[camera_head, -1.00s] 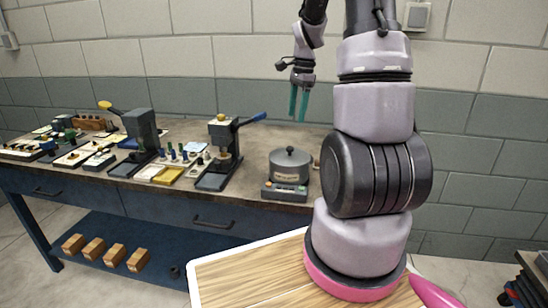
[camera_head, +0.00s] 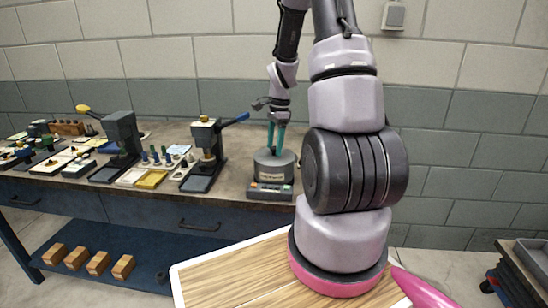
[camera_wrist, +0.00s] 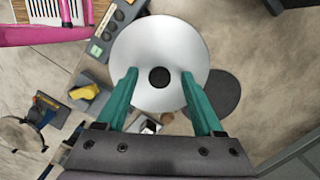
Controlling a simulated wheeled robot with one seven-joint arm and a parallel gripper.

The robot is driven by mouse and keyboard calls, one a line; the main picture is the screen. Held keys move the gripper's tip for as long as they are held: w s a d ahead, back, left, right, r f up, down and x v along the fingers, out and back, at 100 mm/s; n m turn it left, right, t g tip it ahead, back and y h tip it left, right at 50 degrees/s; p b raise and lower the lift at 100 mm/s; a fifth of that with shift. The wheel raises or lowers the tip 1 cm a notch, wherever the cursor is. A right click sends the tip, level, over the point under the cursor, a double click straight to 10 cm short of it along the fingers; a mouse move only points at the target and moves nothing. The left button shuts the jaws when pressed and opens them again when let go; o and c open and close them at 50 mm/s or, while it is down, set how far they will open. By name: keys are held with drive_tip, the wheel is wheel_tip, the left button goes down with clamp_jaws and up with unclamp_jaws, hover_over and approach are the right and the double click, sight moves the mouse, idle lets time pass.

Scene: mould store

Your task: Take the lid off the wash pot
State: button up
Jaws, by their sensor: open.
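The wash pot (camera_head: 273,169) is a grey pot with a label, standing on a dark base unit with buttons near the front of the bench. Its lid (camera_wrist: 160,45) shows from above in the wrist view as a pale grey disc with a dark round knob (camera_wrist: 159,77) at its centre. My gripper (camera_head: 276,148) points down over the pot, with green fingers at about lid height. Nothing is held. In the head view the fingers hide the knob.
The wall is close behind. Wooden blocks (camera_head: 99,262) lie on the shelf below.

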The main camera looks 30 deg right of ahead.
clamp_jaws()
